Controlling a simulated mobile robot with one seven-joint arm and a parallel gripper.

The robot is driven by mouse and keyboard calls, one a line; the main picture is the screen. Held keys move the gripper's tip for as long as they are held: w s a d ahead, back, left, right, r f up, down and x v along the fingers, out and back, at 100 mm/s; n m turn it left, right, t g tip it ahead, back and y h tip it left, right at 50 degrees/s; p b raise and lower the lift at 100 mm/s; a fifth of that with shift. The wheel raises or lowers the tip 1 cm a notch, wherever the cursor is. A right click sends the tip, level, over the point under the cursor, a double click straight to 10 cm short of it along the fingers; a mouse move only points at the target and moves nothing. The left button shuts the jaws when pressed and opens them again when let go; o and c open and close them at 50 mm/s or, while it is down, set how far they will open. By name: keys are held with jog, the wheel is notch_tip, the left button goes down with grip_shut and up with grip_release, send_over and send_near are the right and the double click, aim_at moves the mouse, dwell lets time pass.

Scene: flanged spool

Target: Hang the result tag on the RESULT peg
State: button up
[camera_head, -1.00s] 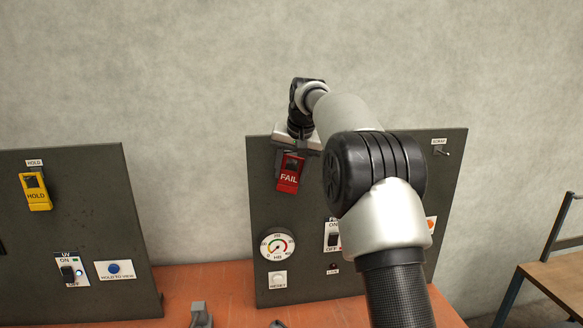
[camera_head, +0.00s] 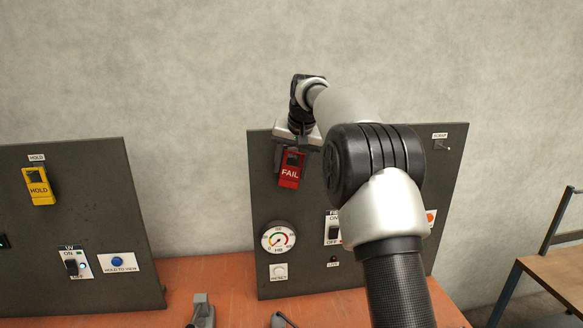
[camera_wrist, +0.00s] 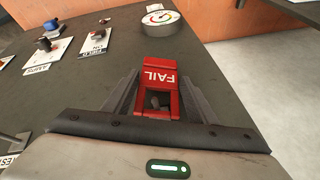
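The red FAIL tag (camera_head: 290,170) is at the upper left of the middle panel (camera_head: 355,185). In the wrist view the tag (camera_wrist: 161,84) lies between the two fingers of my gripper (camera_wrist: 161,92), which appear to touch its sides. My gripper (camera_head: 290,155) is shut on the tag, close to the panel face. A small grey piece shows through the tag's window; I cannot tell whether it is the peg.
An orange table (camera_head: 235,300) lies below; a wooden bench (camera_head: 550,265) stands at right.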

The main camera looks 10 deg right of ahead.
jog(key=shift+o, duration=1.4)
jog(key=shift+s+f+b, duration=0.1)
jog(key=shift+s+b, duration=0.05)
jog(key=shift+b, duration=0.4)
